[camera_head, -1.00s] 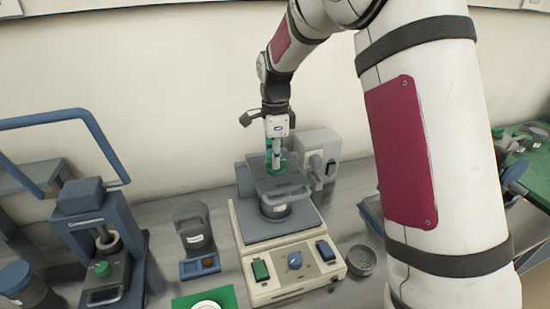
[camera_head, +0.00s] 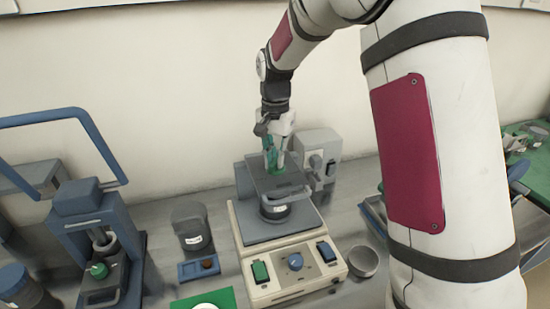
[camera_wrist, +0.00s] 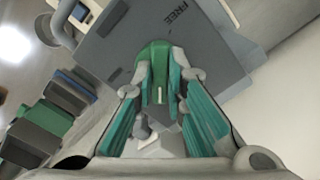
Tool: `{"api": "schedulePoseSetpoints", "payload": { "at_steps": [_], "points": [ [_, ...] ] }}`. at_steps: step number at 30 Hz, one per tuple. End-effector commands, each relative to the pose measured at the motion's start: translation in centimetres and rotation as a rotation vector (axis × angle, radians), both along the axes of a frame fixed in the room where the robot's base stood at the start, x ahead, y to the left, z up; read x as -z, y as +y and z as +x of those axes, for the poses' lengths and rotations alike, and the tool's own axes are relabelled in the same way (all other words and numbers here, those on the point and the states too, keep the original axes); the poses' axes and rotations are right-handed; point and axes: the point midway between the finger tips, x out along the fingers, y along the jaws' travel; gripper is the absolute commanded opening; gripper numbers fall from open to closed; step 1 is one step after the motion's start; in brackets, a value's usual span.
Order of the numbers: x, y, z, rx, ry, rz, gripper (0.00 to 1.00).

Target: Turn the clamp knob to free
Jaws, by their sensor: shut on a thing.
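The green clamp knob (camera_wrist: 155,58) sits on a dark grey clamp plate (camera_wrist: 110,48) and carries a short white mark. The word FREE is printed on the plate, above and a little right of the knob in the wrist view. My gripper (camera_wrist: 160,82) is shut on the knob, with one teal-padded finger on each side. In the head view my gripper (camera_head: 276,160) reaches down onto the clamp plate (camera_head: 277,181) from above, and its fingers largely hide the knob. A dark jar (camera_head: 274,208) stands under the plate.
The cream machine base (camera_head: 292,275) has a green switch, a blue knob and a dark blue switch. A grey bowl (camera_head: 363,261) stands to its right. A lidded dark jar (camera_head: 193,227) and a blue-framed press (camera_head: 95,240) stand left. A grey box unit (camera_head: 318,150) stands close behind the clamp.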

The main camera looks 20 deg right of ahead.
Motion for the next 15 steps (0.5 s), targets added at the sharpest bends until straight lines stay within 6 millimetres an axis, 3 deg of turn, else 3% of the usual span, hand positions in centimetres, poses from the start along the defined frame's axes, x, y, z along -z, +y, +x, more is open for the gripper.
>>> {"api": "schedulePoseSetpoints", "payload": {
  "at_steps": [15],
  "points": [
    [-0.06, -0.12, 0.01, -0.489, -0.002, 0.0, 0.0]
  ]
}}
